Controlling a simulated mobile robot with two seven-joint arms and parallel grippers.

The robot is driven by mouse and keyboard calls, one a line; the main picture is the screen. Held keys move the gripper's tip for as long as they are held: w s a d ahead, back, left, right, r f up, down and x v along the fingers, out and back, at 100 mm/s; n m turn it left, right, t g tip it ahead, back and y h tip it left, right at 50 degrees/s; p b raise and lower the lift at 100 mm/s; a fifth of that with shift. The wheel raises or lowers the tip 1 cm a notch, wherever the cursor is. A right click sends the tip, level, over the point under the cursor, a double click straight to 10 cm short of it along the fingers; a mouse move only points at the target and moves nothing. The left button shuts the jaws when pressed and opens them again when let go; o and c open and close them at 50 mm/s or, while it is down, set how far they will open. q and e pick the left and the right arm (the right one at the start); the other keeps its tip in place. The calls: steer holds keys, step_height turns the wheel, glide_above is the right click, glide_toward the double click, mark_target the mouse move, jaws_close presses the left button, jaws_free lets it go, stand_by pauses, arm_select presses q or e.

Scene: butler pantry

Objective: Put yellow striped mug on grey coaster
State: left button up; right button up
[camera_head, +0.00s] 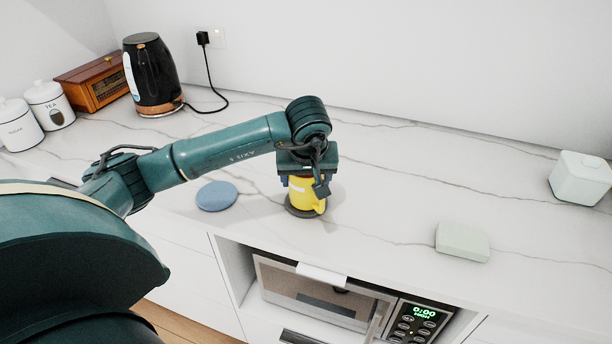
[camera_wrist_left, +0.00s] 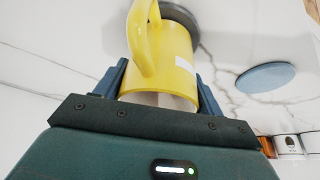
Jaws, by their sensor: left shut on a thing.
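The yellow mug (camera_head: 304,195) with a white stripe is upright on the counter's front half, at the grey coaster (camera_head: 296,211). In the head view the dark round coaster shows under and around the mug's base; I cannot tell whether the base touches it. My left gripper (camera_head: 308,182) comes from above and is shut on the mug, with a finger on each side. In the left wrist view the mug (camera_wrist_left: 172,62) fills the space between the fingers, its handle facing the camera, and the coaster (camera_wrist_left: 181,14) shows beyond it. My right gripper is not in view.
A blue round coaster (camera_head: 216,195) lies left of the mug. A pale block (camera_head: 462,241) and a white box (camera_head: 580,179) are to the right. A kettle (camera_head: 151,73), wooden radio (camera_head: 92,83) and canisters (camera_head: 49,104) stand back left. A microwave (camera_head: 340,297) sits below the counter.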

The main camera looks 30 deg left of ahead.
arm_select(q)
steer(key=o, duration=1.3)
steer(key=shift+f, duration=0.1)
steer(key=shift+r, duration=0.35)
steer(key=v, duration=1.1)
steer(key=shift+s+d+r+b, duration=0.15)
steer(key=shift+s+r+b, duration=0.05)
steer(key=shift+r+b, duration=0.1)
